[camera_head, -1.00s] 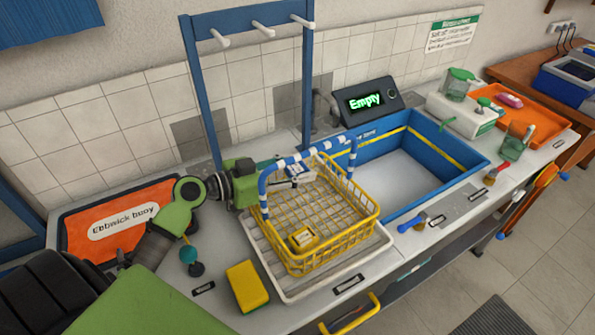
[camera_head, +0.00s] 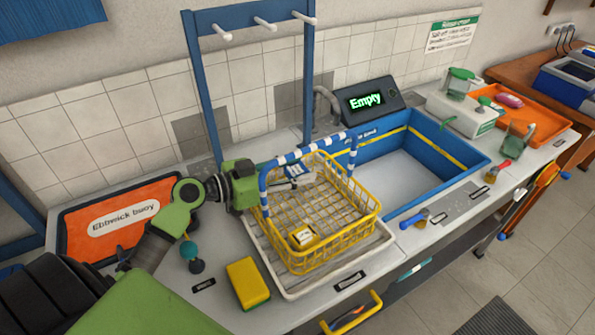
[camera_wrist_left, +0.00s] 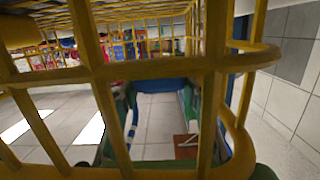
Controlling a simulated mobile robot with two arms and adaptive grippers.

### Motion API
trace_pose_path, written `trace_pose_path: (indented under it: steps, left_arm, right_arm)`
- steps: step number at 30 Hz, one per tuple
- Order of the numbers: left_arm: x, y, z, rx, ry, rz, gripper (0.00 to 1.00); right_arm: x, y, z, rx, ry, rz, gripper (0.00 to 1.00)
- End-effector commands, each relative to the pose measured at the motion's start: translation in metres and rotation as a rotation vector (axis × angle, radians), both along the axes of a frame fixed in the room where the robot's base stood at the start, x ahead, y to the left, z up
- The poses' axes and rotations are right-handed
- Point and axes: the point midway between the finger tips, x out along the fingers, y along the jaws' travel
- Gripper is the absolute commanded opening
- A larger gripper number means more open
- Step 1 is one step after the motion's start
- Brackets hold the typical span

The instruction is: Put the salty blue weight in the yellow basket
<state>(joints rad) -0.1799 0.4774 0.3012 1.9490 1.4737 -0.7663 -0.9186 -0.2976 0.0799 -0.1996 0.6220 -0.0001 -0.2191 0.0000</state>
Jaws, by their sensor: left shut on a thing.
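The yellow wire basket (camera_head: 357,226) stands on a pale tray on the counter, its blue-and-white striped handle (camera_head: 306,149) upright. A small blue thing with a white face (camera_head: 297,170), which looks like the blue weight, is at the basket's far left part, partly behind the handle. My left gripper (camera_head: 287,177) reaches in from the left past the handle and is shut on it. In the left wrist view, yellow basket wires cross in front of the gripper and a blue patch (camera_wrist_left: 162,85) shows between its green fingers. I cannot tell whether the weight touches the basket. My right gripper is out of view.
A yellow block (camera_head: 303,236) sits in the basket. A yellow-green sponge (camera_head: 247,283) and a teal-knobbed object (camera_head: 191,257) stand in front. A blue sink (camera_head: 463,148) is at right, a blue rack (camera_head: 205,95) behind. An orange tray (camera_head: 75,240) lies at left.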

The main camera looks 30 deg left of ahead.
Motion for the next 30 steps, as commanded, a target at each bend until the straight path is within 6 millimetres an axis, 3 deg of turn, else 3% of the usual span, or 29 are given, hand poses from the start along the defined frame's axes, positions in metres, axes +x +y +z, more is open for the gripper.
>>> trace_pose_path:
  steps: [1, 3, 14, 21, 23, 30]
  left_arm:
    - [-0.004, -0.003, -0.019, -0.002, 0.037, -0.008, 0.42]
    - [-0.004, -0.004, -0.019, -0.002, 0.037, -0.008, 0.57]
    - [-0.004, -0.004, -0.019, -0.003, 0.038, -0.007, 0.57]
    - [-0.004, -0.003, -0.001, -0.005, 0.039, -0.006, 0.57]
    - [-0.016, 0.005, -0.009, 0.001, 0.039, -0.004, 0.57]
    - [-0.052, 0.028, 0.006, 0.001, 0.029, -0.003, 0.57]
  right_arm:
    - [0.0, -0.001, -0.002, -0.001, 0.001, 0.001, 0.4]
    - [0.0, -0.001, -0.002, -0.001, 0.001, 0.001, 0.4]
    - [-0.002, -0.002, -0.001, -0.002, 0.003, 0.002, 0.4]
    - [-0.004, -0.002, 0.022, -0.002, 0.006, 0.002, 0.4]
    - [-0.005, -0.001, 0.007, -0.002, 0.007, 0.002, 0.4]
    - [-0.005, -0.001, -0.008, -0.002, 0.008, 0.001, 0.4]
